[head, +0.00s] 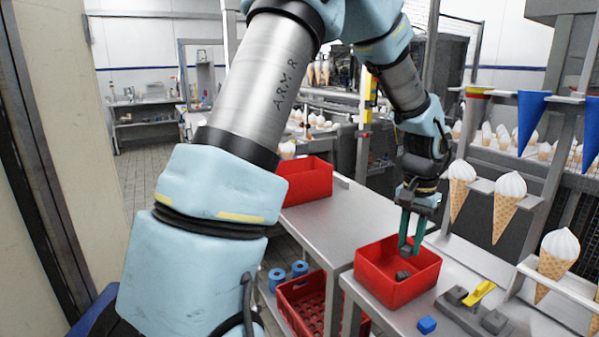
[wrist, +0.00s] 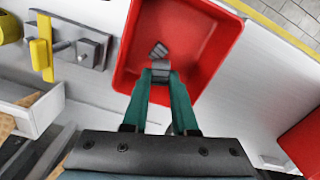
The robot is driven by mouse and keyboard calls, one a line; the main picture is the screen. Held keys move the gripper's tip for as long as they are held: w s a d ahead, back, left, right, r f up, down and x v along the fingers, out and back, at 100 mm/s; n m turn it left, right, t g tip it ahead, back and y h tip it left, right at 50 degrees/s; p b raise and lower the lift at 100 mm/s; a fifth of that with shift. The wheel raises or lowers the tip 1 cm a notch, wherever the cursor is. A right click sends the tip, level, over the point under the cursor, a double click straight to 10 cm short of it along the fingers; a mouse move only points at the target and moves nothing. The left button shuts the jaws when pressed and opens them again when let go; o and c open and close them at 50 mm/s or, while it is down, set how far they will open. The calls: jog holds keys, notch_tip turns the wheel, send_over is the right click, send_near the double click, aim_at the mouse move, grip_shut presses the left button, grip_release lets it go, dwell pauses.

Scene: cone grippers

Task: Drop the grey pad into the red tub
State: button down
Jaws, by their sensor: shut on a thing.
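The red tub (head: 375,287) stands on the metal bench at the lower right of the head view. It also fills the upper middle of the wrist view (wrist: 218,45). My gripper (wrist: 160,72) points down over the tub, its green fingers shut on a small grey pad (wrist: 160,66). In the head view my gripper (head: 405,250) has its fingertips inside the tub's outline, and the held pad is hard to make out. Another small grey piece (wrist: 158,50) lies on the tub floor and shows dark in the head view (head: 402,275).
Grey blocks (head: 494,321) and a yellow piece (head: 478,293) sit on a fixture right of the tub. Another red bin (head: 306,183) stands further back. Cones (head: 509,205) hang in racks at right.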

aim_at(409, 246)
jog(key=c, duration=0.6)
grip_release()
jog(key=shift+r, duration=0.1)
notch_tip(409, 246, up, 11)
jog(key=shift+f+b, duration=0.15)
jog(key=shift+b, duration=0.85)
jog(key=s+a+f+n, duration=0.1)
jog(key=a+f+n, duration=0.1)
jog(key=a, duration=0.8)
jog(key=s+a+f+n+t, duration=0.1)
jog(key=a+f, duration=0.4)
jog(key=a, duration=0.5)
jog(key=s+a+f+n, duration=0.2)
jog(key=a+f+n, duration=0.2)
jog(key=a, duration=0.6)
jog(key=shift+s+a+n+t, duration=0.2)
jog(key=shift+a+n+t, duration=0.1)
jog(key=shift+n, duration=0.1)
